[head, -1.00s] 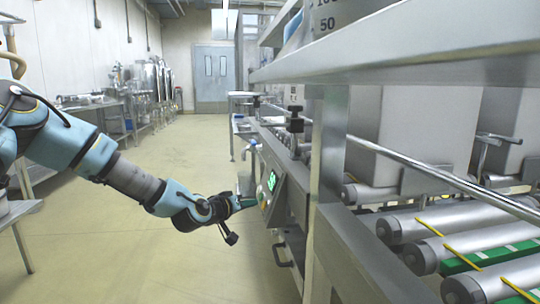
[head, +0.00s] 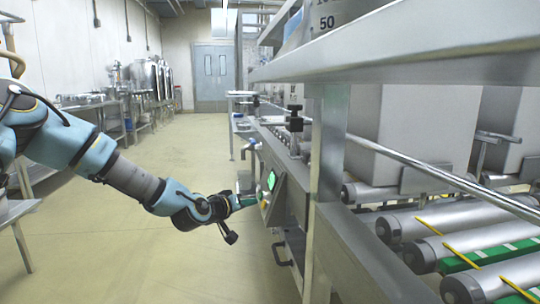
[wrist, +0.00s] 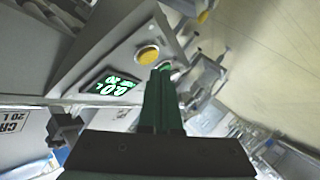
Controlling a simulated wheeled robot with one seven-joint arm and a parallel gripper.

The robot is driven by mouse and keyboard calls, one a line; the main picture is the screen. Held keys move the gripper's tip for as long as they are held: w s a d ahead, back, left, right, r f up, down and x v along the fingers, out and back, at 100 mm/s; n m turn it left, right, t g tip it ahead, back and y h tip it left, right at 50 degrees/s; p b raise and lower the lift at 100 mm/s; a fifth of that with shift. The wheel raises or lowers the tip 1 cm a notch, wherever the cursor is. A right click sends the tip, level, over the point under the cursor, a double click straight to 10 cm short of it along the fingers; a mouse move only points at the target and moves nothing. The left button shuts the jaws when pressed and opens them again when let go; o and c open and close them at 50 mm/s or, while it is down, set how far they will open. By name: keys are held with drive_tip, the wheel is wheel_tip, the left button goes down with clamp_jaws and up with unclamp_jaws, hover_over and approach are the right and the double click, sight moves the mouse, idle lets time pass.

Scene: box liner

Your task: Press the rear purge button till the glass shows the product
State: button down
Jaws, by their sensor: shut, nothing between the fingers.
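My gripper (head: 250,201) is shut and empty, with its green fingers together. It reaches the front of a grey control panel (head: 290,195) on the machine's side. In the wrist view the fingertips (wrist: 163,72) are at the panel's edge, just beside a yellow button (wrist: 147,55). A small round part (wrist: 173,67) sits at the fingertips and is mostly hidden by them; I cannot tell whether they touch it. I cannot pick out the glass.
A steel upright (head: 328,190) and a long rail stand close to the right of the panel. A roller conveyor (head: 430,225) with grey boxes (head: 425,130) lies beyond. A handle (head: 282,256) juts out below the panel. The floor (head: 130,240) to the left is open.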

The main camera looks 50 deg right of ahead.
drive_tip(key=shift+d+f, duration=0.1)
drive_tip(key=shift+f, duration=0.1)
drive_tip(key=shift+s+d+f, duration=0.2)
drive_tip(key=shift+d+f, duration=0.05)
drive_tip(key=shift+d, duration=0.1)
drive_tip(key=shift+s+d+f, duration=0.1)
drive_tip(key=shift+s+d, duration=0.15)
idle(1.6)
drive_tip(key=shift+w+a+r, duration=0.35)
drive_tip(key=shift+w+a, duration=0.05)
drive_tip(key=shift+a, duration=0.25)
drive_tip(key=shift+w, duration=0.1)
drive_tip(key=shift+w+a+r+p, duration=0.35)
drive_tip(key=shift+w+a, duration=0.15)
drive_tip(key=shift+a, duration=0.1)
drive_tip(key=shift+w+a+r+p, duration=0.35)
drive_tip(key=shift+w+a, duration=0.1)
drive_tip(key=shift+a, duration=0.2)
drive_tip(key=shift+w+a+r+p, duration=0.25)
drive_tip(key=shift+w+a+p, duration=0.1)
drive_tip(key=shift+w+a, duration=0.2)
